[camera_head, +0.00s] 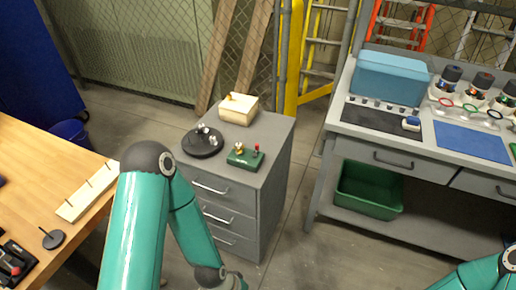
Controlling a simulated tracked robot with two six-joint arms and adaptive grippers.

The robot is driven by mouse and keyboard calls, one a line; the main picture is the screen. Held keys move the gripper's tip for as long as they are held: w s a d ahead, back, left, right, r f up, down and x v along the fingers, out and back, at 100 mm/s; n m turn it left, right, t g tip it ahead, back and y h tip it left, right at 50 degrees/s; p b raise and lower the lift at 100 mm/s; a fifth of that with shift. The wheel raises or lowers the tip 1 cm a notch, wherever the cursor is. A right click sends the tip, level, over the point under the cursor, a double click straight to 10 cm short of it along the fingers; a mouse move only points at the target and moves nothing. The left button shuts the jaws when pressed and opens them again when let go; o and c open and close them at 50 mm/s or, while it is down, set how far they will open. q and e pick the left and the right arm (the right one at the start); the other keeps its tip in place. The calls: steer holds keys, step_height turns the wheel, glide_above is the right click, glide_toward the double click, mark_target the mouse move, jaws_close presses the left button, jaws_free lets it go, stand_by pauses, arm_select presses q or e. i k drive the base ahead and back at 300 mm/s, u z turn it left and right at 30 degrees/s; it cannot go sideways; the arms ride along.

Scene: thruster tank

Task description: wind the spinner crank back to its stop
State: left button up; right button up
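No part is clearly marked as the spinner crank, so I cannot tell for certain which one it is. On the grey drawer cabinet (269,138) stands a small green device (246,161) with a brass-coloured part and a red knob on top. Beside it, to the left, is a round black disc (202,144) with small shiny pieces on it. Behind them is a pale wooden block (239,110) with a brass-coloured piece on top. My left arm reaches down in front of the cabinet, and its gripper is below the frame. My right arm shows only in the lower right corner; its gripper is out of view.
A wooden table (20,140) at left holds a pegged board (88,192) and a black disc with a pin (53,239). A workbench at right carries a blue bin (390,77), a blue mat (470,142) and jars. A green tub (368,190) sits underneath.

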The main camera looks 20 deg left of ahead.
mark_target(255, 156)
steer(key=k, duration=1.05)
steer(key=u, duration=0.6)
steer(key=i, duration=1.5)
steer(key=z, duration=0.7)
